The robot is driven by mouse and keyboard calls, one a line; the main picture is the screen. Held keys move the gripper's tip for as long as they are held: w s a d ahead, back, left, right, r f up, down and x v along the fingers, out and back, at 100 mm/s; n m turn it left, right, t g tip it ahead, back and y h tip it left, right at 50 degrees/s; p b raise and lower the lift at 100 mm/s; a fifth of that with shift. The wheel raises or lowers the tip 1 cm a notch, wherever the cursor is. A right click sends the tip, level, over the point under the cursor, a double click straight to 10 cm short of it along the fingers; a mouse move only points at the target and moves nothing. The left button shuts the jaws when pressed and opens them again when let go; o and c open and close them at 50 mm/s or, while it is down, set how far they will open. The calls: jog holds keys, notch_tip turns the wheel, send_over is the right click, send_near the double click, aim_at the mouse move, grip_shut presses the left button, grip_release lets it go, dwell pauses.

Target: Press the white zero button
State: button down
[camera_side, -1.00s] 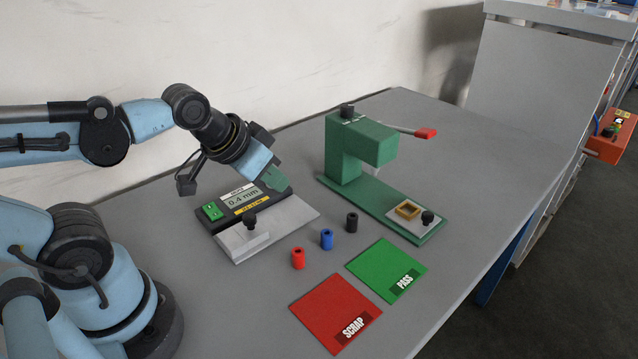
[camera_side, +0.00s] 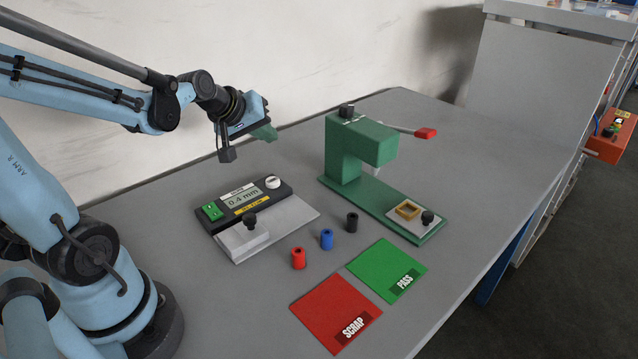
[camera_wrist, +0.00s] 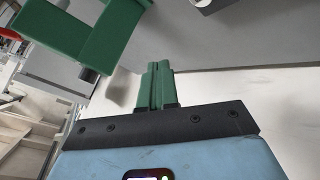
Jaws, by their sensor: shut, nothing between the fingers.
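The white zero button (camera_side: 273,182) is a round knob at the right end of the dark gauge panel (camera_side: 222,212). The panel's display (camera_side: 244,198) reads 0.4 mm, with a green switch (camera_side: 212,211) at its left end. My gripper (camera_side: 268,134) is raised above and behind the gauge, well clear of the button. Its green fingers are shut with nothing between them; they also show together in the wrist view (camera_wrist: 157,82). A bit of a white round part shows at the wrist view's top edge; I cannot tell for sure that it is the button.
A green press (camera_side: 370,145) with a red-tipped lever stands to the right. Red (camera_side: 298,258), blue (camera_side: 327,240) and black (camera_side: 352,222) bushings stand in front, near the red SCRAP (camera_side: 325,305) and green PASS (camera_side: 385,265) mats. The table behind the gauge is clear.

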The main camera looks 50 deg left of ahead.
aim_at(269, 182)
jog(key=shift+w+a+n, duration=0.15)
jog(key=shift+a+n, duration=0.25)
jog(key=shift+a, duration=0.25)
jog(key=shift+f, duration=0.2)
jog(key=shift+f, duration=4.25)
jog(key=shift+f, duration=0.15)
jog(key=shift+f, duration=0.3)
jog(key=shift+f, duration=0.4)
jog(key=shift+r, duration=0.85)
